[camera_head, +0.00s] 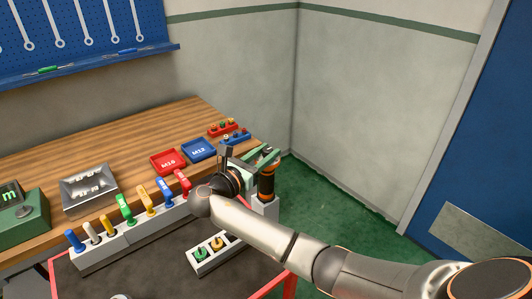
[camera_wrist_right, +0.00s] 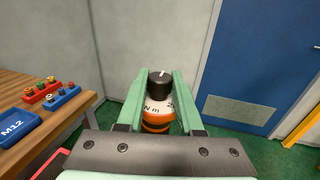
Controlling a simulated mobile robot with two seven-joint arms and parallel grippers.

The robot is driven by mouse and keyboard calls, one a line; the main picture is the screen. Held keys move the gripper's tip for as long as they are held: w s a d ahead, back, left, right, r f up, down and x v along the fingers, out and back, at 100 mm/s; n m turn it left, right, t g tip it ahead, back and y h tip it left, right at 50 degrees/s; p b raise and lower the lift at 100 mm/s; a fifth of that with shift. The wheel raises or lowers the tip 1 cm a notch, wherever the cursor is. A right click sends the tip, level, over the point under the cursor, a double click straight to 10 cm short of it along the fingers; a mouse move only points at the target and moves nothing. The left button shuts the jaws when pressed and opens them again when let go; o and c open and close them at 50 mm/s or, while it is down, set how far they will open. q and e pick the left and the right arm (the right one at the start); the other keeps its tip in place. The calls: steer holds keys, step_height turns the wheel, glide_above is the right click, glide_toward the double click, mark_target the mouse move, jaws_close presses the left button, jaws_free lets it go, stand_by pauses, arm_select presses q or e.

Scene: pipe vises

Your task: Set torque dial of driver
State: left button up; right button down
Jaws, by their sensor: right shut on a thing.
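The driver (camera_head: 267,183) stands upright at the right end of the bench, black with orange bands, in a pale holder (camera_head: 265,206). In the right wrist view its top shows: a black torque dial (camera_wrist_right: 159,86) with a white pointer mark, above a white scale ring (camera_wrist_right: 157,106) reading "N m" and part of a number. My right gripper (camera_head: 264,158) is at the driver's top. In the right wrist view its green fingers (camera_wrist_right: 160,78) stand on both sides of the dial, shut on it. The fingers hide part of the scale. My left gripper is not in view.
A rack of colored-handled tools (camera_head: 125,208) runs along the bench's front edge. Red M16 (camera_head: 168,162) and blue M12 (camera_head: 199,149) trays lie behind. A small holder (camera_head: 214,254) sits below my right arm. Walls stand behind the driver; green floor is clear at right.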

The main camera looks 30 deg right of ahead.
steer(key=c, duration=0.5)
jaws_free()
steer(key=shift+c, duration=0.2)
steer(key=b+v, duration=0.1)
steer(key=v, duration=1.1)
steer(key=shift+a+b, duration=0.25)
steer(key=shift+b, duration=0.05)
steer(key=shift+s, duration=0.1)
